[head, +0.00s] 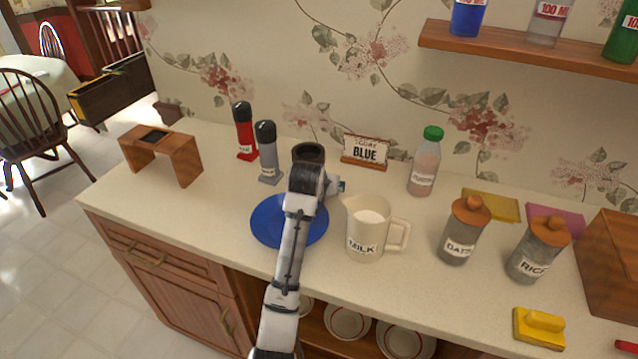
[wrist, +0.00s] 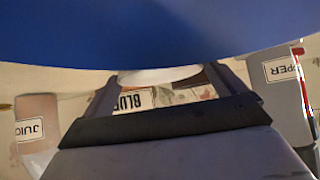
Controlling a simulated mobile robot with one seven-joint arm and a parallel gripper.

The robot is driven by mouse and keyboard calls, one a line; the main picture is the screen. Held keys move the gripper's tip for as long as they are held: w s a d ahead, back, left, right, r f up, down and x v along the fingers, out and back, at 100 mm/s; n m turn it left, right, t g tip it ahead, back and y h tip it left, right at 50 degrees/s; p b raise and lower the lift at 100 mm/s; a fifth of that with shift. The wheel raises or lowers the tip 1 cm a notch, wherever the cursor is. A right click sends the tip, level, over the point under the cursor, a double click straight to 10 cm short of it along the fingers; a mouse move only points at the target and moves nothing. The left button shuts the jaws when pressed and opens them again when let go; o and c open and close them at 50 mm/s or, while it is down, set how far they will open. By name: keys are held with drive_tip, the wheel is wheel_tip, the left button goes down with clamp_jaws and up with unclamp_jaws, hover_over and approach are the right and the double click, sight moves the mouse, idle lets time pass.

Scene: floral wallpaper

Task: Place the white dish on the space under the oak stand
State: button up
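My gripper (head: 335,185) is low over the counter, pointing at the back, its fingers mostly hidden by my wrist in the head view. The wrist view shows its two fingers apart (wrist: 162,85), with a pale rounded edge between them, probably the white dish (wrist: 160,76). The rest of the dish is hidden, and I cannot tell whether the fingers press on it. I cannot make out the dish in the head view. The oak stand (head: 185,158) is a brown wooden arch at the counter's left end; the space under it looks empty.
A blue plate (head: 265,222) lies under my arm; blue also fills the top of the wrist view (wrist: 160,30). Counter between stand and plate is clear.

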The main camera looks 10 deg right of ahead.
drive_tip(key=shift+r, duration=0.1)
drive_tip(key=shift+r, duration=0.15)
drive_tip(key=b+v, duration=0.2)
drive_tip(key=v, duration=1)
